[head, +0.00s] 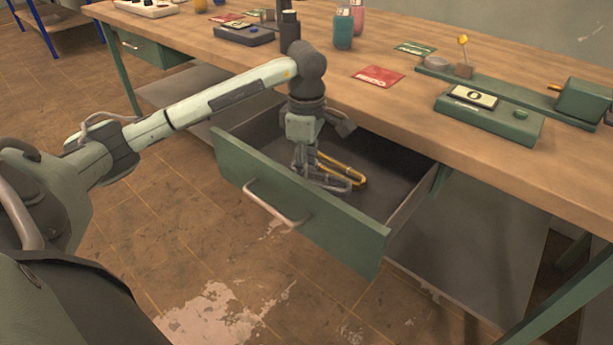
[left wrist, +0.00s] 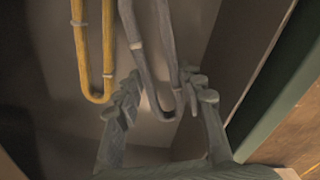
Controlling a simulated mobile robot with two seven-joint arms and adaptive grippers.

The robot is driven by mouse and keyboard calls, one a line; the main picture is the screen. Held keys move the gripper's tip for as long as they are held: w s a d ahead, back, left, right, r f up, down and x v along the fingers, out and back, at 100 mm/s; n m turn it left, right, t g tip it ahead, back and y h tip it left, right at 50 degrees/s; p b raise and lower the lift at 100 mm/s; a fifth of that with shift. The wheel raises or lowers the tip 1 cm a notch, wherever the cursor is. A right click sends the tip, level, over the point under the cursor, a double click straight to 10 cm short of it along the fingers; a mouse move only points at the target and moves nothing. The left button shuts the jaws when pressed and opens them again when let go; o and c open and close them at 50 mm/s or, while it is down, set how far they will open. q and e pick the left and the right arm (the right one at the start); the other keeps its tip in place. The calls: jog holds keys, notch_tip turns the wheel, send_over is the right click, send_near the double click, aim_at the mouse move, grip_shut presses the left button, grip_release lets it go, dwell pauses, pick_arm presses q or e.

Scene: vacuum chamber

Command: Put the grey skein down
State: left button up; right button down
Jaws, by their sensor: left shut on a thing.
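The grey skein (left wrist: 146,70) is a long looped bundle with a pale tie. My left gripper (left wrist: 158,95) is shut on it near its looped end, with a finger on each side. In the head view the left gripper (head: 305,168) reaches down into the open green drawer (head: 300,205), and the grey skein (head: 330,182) shows beside its fingers. A yellow skein (head: 345,168) lies next to it in the drawer, and in the left wrist view the yellow skein (left wrist: 92,60) is left of the grey one. I cannot tell whether the grey skein touches the drawer floor. My right gripper is not in view.
The drawer's front panel with its metal handle (head: 275,205) stands out from the wooden workbench (head: 480,155). The right part of the drawer floor (head: 385,195) is bare. A green device (head: 490,118) and a red card (head: 378,76) lie on the bench top.

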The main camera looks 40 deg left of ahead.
pick_arm(q)
jog(key=shift+f, duration=1)
jog(key=o, duration=0.9)
jog(key=shift+r, duration=0.1)
notch_tip(320, 180, up, 12)
